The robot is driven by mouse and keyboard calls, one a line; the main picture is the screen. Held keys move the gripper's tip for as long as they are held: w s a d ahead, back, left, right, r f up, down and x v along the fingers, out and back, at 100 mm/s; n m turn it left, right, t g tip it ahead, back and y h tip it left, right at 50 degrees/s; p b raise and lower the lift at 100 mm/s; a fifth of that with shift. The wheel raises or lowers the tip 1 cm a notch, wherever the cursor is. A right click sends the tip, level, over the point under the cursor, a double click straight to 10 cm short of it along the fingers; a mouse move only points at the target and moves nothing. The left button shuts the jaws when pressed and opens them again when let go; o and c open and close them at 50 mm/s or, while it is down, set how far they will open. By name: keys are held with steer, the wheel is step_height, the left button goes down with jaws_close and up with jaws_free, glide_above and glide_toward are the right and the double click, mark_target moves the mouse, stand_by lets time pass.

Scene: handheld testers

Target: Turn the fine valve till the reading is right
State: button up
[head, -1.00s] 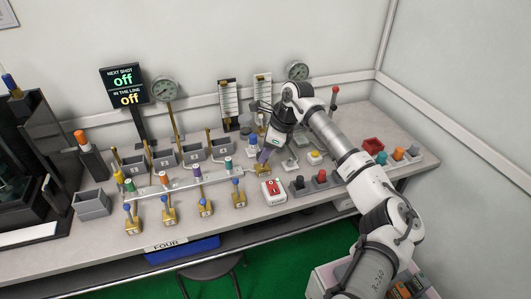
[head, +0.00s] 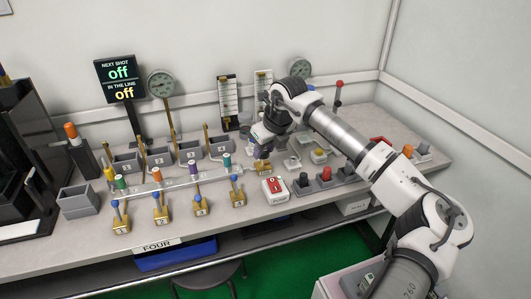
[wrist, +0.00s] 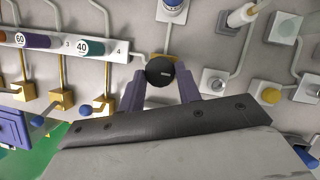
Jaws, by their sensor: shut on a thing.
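My gripper (wrist: 160,88) has its purple fingers shut on a round black knob (wrist: 160,71) with a small pale mark, seen from above in the wrist view. No label on it can be read as the fine valve. In the head view my gripper (head: 262,155) is over a brass valve body (head: 262,168) at the right end of the pale rail, and hides the knob. Two round dials, the left gauge (head: 161,84) and the right gauge (head: 300,68), stand at the back. Their needles are too small to read. Two scaled flow tubes (head: 228,100) stand between them.
A black sign (head: 121,82) reads "off" on both lines. The pale rail (head: 150,185) carries several coloured knobs, with blue-topped brass valves (head: 200,205) before it. A red switch box (head: 274,189) stands close to my gripper. Grey bins (head: 190,150) line the back.

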steer(key=shift+m, duration=0.3)
steer(key=o, duration=1)
steer(key=shift+c, duration=0.2)
steer(key=shift+r, duration=0.1)
steer(key=b+v, duration=0.1)
steer(key=v, duration=1.2)
steer(key=shift+s+r, duration=0.15)
steer(key=shift+r, duration=0.15)
